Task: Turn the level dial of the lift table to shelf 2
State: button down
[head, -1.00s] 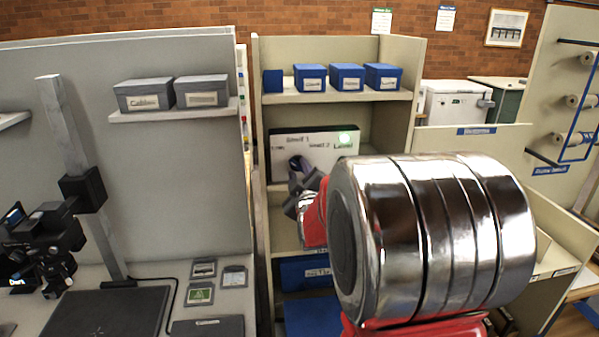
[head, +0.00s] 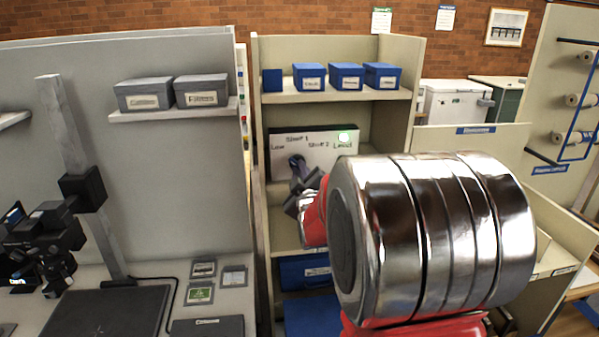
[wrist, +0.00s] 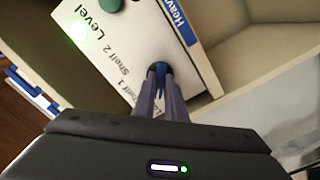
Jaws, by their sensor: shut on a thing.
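The lift table's white level panel (head: 318,160) stands in the shelf unit and reads Low, Shelf 1, Shelf 2 and Level. It also shows tilted in the wrist view (wrist: 125,52). The dial (wrist: 159,67) is a small dark knob with a blue part at the panel's edge, between my fingertips. My gripper (wrist: 161,78) is shut on the dial; its fingers point at the panel. In the head view my gripper (head: 298,170) is at the panel's lower left, and it covers the dial. I cannot tell which label the dial points at.
Blue boxes (head: 346,76) stand on the shelf above. A blue box (head: 305,270) sits below. Shelf side walls (head: 398,115) flank the panel.

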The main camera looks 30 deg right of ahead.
jog(key=shift+a+f, duration=0.1)
jog(key=shift+f, duration=0.05)
jog(key=shift+f+m, duration=0.15)
jog(key=shift+m, duration=9.55)
jog(key=c, duration=1.8)
grip_release()
jog(key=shift+r, duration=0.2)
